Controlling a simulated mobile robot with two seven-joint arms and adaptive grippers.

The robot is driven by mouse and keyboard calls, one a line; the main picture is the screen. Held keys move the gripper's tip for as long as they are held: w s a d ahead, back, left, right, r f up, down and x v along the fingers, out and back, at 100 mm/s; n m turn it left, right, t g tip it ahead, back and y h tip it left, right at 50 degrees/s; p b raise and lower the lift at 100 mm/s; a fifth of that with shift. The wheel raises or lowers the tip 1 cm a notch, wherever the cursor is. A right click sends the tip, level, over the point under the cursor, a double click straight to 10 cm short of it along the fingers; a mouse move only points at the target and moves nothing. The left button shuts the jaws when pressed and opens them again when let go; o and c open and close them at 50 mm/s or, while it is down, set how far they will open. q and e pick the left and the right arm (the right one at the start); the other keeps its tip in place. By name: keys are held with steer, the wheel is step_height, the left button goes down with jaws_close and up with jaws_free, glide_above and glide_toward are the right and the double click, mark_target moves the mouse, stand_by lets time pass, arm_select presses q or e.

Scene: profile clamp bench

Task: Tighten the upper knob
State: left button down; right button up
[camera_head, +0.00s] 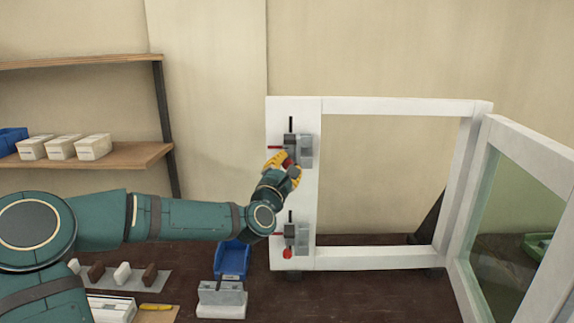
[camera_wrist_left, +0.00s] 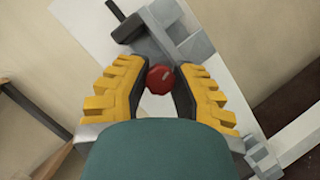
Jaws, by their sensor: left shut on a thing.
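The upper clamp (camera_head: 304,147) is a grey block with a black bar on the left post of the white frame (camera_head: 400,106). Its red knob (camera_wrist_left: 160,79) sits between the yellow fingers in the left wrist view. My left gripper (camera_head: 286,164) is shut on this knob, its fingers to either side of it. In the head view the knob is mostly hidden by the fingers. The lower clamp (camera_head: 297,238) sits further down the same post, with its own round red knob (camera_head: 287,253) hanging free. My right gripper is in neither view.
A glazed white door panel (camera_head: 520,200) stands angled at the right. A blue bin (camera_head: 232,260) and a grey block (camera_head: 222,299) stand on the dark bench, left of the frame. Shelves (camera_head: 110,156) with white boxes are at the left. The frame's opening is clear.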

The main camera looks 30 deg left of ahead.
arm_select(q)
steer(key=shift+r+m+p, duration=0.25)
steer(key=shift+m+p, duration=0.25)
steer(key=shift+p, duration=0.05)
steer(key=m+h+p, duration=0.1)
steer(key=m+p, duration=0.1)
steer(key=m+g+p, duration=0.1)
steer(key=m+p, duration=0.1)
steer(key=shift+r+g+h, duration=0.1)
steer(key=shift+g+h, duration=0.2)
steer(key=shift+h, duration=0.1)
steer(key=shift+m+p, duration=0.5)
steer(key=shift+m, duration=0.3)
steer(key=shift+f+m+g+p, duration=0.25)
steer(key=shift+m+g+p, duration=0.3)
steer(key=shift+m, duration=0.35)
steer(key=c, duration=0.7)
jaws_free()
steer(key=shift+c, duration=0.2)
